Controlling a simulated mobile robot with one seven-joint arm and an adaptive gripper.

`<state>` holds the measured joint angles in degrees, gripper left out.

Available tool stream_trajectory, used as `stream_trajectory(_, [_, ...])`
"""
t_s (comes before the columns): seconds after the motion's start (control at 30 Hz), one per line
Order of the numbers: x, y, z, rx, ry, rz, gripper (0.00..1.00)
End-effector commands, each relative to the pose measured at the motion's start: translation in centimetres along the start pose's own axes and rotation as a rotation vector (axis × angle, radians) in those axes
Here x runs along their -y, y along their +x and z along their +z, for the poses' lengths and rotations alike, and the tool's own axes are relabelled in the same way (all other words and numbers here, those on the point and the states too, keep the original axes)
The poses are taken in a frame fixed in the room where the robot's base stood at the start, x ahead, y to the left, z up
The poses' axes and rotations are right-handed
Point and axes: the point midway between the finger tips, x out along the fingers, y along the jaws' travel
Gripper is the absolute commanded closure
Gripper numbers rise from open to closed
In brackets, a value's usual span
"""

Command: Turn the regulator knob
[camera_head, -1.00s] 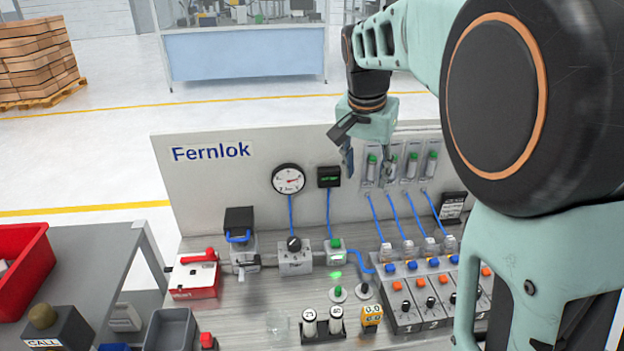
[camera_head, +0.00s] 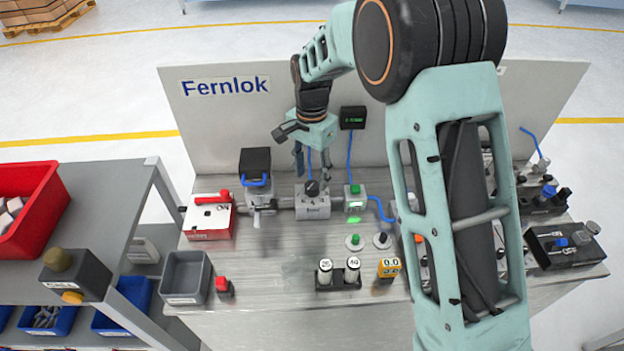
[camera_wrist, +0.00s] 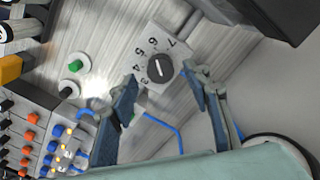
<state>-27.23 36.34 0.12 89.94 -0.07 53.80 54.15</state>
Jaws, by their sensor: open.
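The regulator knob (camera_head: 312,188) is a round black knob on top of a grey regulator block (camera_head: 313,209), set in a line of units on the bench. In the wrist view the knob (camera_wrist: 160,68) has a white pointer line, and numbers are printed beside it on the block's pale face. My gripper (camera_head: 313,170) hangs just above and behind the knob in the head view. In the wrist view its two blue-grey fingers (camera_wrist: 160,92) are spread apart, with the knob seen between and beyond their tips. The gap between them is empty.
A red-and-white valve unit (camera_head: 208,216) and a black-topped unit (camera_head: 255,165) stand left of the regulator. A block with a green button (camera_head: 355,196) is close on its right. A backboard (camera_head: 225,128) rises behind. The bench front is partly clear.

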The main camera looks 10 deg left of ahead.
Motion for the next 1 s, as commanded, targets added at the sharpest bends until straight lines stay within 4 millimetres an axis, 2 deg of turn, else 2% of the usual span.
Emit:
stream_trajectory(0.2, [0.0, 2.5, 0.0, 0.000, 0.000, 0.000, 0.56])
stream_trajectory(0.57, [0.0, 3.1, 0.0, -0.001, 0.000, -0.001, 0.56])
stream_trajectory(0.93, [0.0, 3.1, 0.0, -0.001, -0.001, -0.001, 0.95])
stream_trajectory(1.0, [0.0, 3.1, 0.0, -0.001, -0.001, -0.001, 0.97])
